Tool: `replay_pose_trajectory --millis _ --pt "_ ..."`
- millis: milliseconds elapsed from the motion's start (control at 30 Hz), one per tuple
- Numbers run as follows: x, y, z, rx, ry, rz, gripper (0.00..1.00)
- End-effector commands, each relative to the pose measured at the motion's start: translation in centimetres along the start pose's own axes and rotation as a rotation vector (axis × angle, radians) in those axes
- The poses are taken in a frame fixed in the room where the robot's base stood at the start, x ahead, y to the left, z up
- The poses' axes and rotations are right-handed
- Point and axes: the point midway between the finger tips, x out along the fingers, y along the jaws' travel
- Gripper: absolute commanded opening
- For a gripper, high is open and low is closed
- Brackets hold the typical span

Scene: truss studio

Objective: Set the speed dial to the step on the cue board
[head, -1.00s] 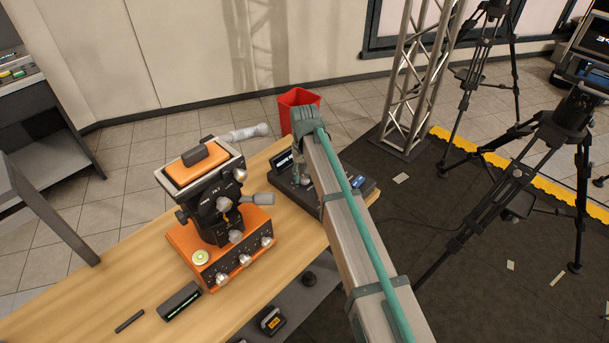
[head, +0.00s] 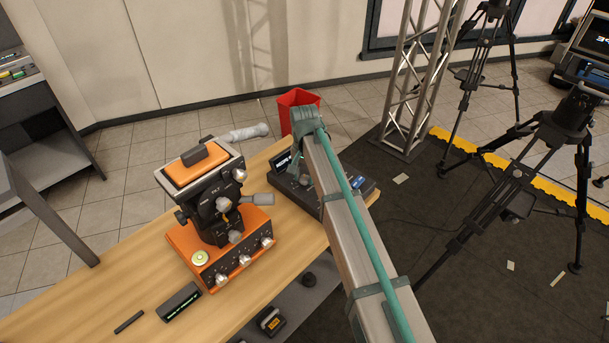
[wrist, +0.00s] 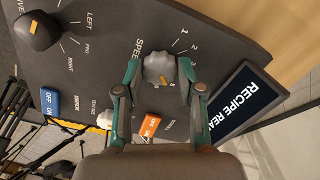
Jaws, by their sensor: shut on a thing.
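The speed dial (wrist: 157,66) is a grey lobed knob on the dark console (wrist: 95,70), beside the lettering SPEED. My gripper (wrist: 160,68) is shut on it, one green finger on each side. A small orange mark shows on the knob's lower part in the wrist view. Scale numbers 1, 2 and 3 show at its upper right; others are partly hidden by the right finger. In the head view my arm covers the dial, and the console (head: 362,187) shows beside the arm. I cannot tell which display is the cue board.
A dark screen (wrist: 250,98) reading RECIPE REA, cut off, stands beside the console. Another knob (wrist: 38,31), a blue switch (wrist: 50,101) and an orange switch (wrist: 149,126) are close by. An orange machine (head: 222,232) stands left on the wooden table (head: 110,285). A red bin (head: 299,98) is behind.

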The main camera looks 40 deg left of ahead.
Motion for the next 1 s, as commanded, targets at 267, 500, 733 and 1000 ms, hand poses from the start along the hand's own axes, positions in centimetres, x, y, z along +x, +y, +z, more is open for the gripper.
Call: replay_pose_trajectory --millis 267,500,733,1000 --pt "-0.1 0.0 -0.1 0.000 0.002 -0.001 0.03" --pt "0.0 0.0 0.0 -0.001 0.001 -0.001 0.63" --pt "-0.1 0.0 0.0 -0.001 0.001 0.000 0.63" --pt "-2.5 0.0 -0.1 -0.001 0.002 -0.001 0.63"
